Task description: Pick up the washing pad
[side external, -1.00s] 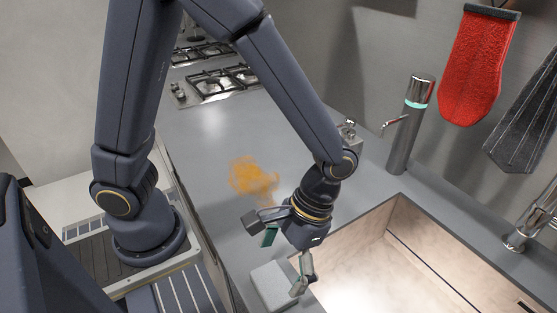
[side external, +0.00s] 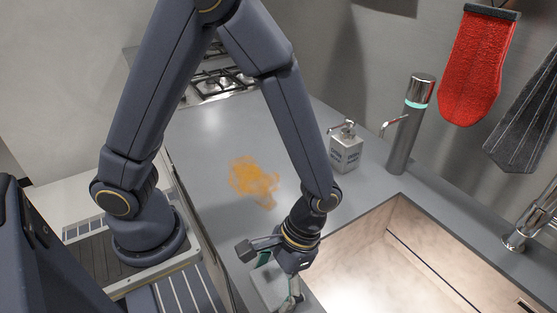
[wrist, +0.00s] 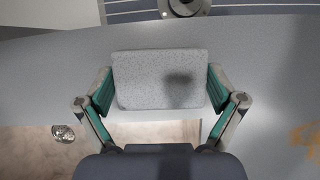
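The washing pad is a light grey rectangular block. In the side external view the pad (side external: 268,288) lies on the counter beside the sink's near left corner, partly covered by my gripper (side external: 279,281). In the wrist view the pad (wrist: 150,80) fills the middle. My gripper (wrist: 160,82) is open, with one green-padded finger at the pad's left end and one at its right end. Narrow gaps seem to show between fingers and pad; contact is hard to tell.
The sink basin (side external: 370,262) opens right of the pad. An orange stain (side external: 253,180) marks the counter behind. A soap dispenser (side external: 345,150) and a tall grey cylinder with a spout (side external: 405,130) stand at the back. A red mitt (side external: 478,68) hangs on the wall.

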